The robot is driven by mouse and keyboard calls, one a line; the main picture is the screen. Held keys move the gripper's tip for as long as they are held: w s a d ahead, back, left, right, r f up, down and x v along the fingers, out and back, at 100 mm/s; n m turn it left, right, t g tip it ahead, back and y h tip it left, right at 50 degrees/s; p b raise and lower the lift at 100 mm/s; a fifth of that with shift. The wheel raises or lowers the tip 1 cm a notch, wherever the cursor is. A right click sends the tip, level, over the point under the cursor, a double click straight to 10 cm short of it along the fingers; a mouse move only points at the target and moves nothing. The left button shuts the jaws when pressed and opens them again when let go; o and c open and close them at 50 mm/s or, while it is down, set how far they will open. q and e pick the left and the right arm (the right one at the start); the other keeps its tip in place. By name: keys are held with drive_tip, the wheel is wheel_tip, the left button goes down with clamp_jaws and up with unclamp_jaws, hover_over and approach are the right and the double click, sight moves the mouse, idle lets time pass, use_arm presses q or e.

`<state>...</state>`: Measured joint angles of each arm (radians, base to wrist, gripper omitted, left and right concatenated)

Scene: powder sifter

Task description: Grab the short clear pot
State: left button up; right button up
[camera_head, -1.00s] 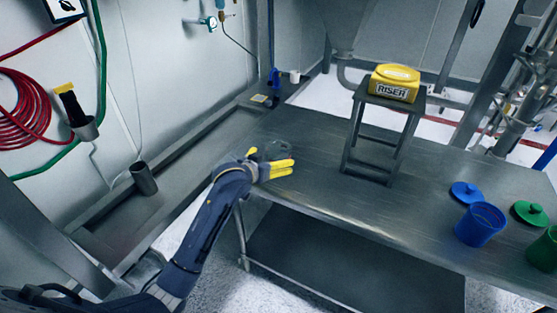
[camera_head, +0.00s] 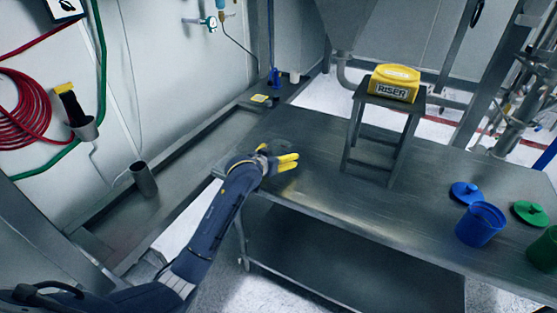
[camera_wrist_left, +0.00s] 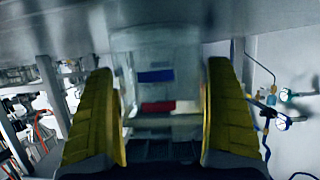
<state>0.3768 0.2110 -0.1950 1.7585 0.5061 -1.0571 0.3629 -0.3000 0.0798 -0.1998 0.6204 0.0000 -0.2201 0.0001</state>
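The clear pot (camera_wrist_left: 155,55) shows in the left wrist view as a see-through, blurred body between my two yellow fingers. Blue and red patches show through or behind it. My left gripper (camera_wrist_left: 163,115) has its fingers wide apart, one on each side of the pot; I cannot tell whether they touch it. In the head view my left gripper (camera_head: 286,162) is low over the table's left end, and the pot is hard to make out there. My right gripper is not in view.
A small stand (camera_head: 388,110) bears a yellow RISER box (camera_head: 394,83). A blue pot (camera_head: 480,226) and blue lid (camera_head: 465,192) are at right, with a green lid (camera_head: 530,213) and green pot (camera_head: 543,250).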

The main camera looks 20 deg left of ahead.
use_arm(q)
drive_tip(key=c, duration=0.8)
drive_tip(key=shift+r, duration=0.15)
